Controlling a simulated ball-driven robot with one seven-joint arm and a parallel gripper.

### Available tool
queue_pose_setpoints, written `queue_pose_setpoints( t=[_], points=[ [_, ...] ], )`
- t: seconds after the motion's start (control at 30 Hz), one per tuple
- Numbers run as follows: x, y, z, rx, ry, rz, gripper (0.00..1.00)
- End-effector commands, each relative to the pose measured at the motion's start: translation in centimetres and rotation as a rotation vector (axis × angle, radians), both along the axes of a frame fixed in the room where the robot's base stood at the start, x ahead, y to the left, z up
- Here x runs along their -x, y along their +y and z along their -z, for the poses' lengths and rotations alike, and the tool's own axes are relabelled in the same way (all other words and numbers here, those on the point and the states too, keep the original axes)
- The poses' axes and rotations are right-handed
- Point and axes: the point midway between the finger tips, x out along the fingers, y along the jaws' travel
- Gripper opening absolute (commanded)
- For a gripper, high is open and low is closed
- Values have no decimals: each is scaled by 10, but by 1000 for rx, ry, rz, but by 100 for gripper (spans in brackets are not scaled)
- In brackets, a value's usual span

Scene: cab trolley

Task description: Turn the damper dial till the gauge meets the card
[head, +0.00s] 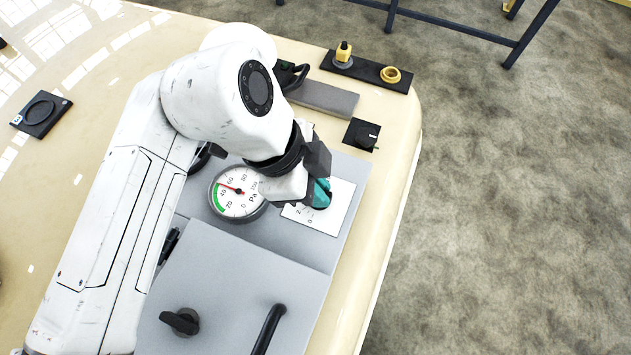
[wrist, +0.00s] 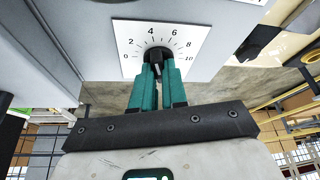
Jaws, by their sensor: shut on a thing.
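The damper dial (wrist: 158,54) is a black knob on a white plate (wrist: 120,35) marked 0 to 10, seen in the wrist view. My gripper (wrist: 158,70) has its teal fingers shut on the knob. In the head view my gripper (head: 318,193) covers most of the knob, and the plate (head: 335,215) shows around it. The knob's pointer setting is hard to tell. The round gauge (head: 238,193), marked in Pa, stands left of the plate with a green band at its lower left. Its red needle points up-left, between 40 and 60. I cannot make out a target card.
A grey cabinet with a black knob (head: 180,321) and black handle (head: 269,329) is in front. A small black switch (head: 362,134), a grey block (head: 324,99) and a black strip (head: 367,71) with yellow parts lie behind. A black pad (head: 41,115) lies far left.

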Motion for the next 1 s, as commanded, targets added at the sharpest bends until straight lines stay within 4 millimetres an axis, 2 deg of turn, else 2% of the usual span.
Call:
queue_pose_setpoints(
  t=[0.4, 0.73, 0.77, 1.0],
  points=[
    [1, 0, 0, 2, -4, -262, 0],
    [2, 1, -1, -1, -2, -279, 0],
    [2, 1, -1, -1, -2, -279, 14],
    [2, 1, 0, -1, -3, -278, 37]
  ],
)
